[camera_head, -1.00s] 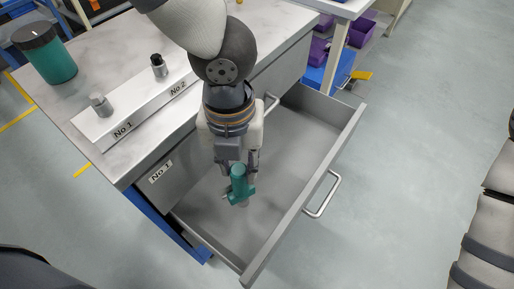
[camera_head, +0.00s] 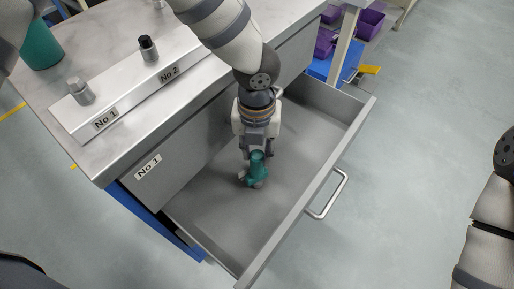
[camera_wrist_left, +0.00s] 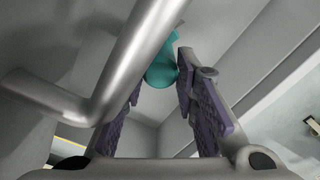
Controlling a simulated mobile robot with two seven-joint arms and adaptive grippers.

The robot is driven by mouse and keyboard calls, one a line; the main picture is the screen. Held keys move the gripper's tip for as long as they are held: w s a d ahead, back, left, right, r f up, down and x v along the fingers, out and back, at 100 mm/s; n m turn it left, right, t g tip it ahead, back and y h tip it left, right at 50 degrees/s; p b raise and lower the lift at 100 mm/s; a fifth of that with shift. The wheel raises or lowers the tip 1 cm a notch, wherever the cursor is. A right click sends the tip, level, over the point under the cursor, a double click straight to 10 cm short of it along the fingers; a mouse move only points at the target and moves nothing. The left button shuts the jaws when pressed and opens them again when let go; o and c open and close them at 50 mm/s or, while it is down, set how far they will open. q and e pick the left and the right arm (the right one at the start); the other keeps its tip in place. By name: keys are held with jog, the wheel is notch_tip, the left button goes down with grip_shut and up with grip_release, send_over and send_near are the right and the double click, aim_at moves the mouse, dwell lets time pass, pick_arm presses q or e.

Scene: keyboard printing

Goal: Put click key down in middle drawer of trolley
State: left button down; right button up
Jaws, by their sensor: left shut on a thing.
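The click key (camera_head: 257,167) is a small teal tool, held upright with its lower end at or just above the floor of the open drawer. My left gripper (camera_head: 255,150) points down into the drawer and is shut on the key's upper part. In the left wrist view the teal key (camera_wrist_left: 162,70) shows between the purple finger pads. The grey drawer (camera_head: 205,215) is pulled out from the trolley, below a closed drawer front labelled No 1 (camera_head: 148,166). Whether the key touches the drawer floor is unclear. My right gripper is out of sight.
The open drawer is otherwise empty, with free floor around the key. Its metal handle (camera_head: 330,196) faces right. On the trolley top stand a metal holder (camera_head: 125,98) with two small pieces and a teal container (camera_head: 42,47). Purple bins (camera_head: 370,22) stand at the back.

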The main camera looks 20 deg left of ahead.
pick_arm(q)
jog(key=c, duration=1.3)
grip_release()
jog(key=shift+f, duration=0.15)
notch_tip(320, 180, up, 12)
jog(key=shift+r+p, duration=0.15)
jog(key=shift+p, duration=0.55)
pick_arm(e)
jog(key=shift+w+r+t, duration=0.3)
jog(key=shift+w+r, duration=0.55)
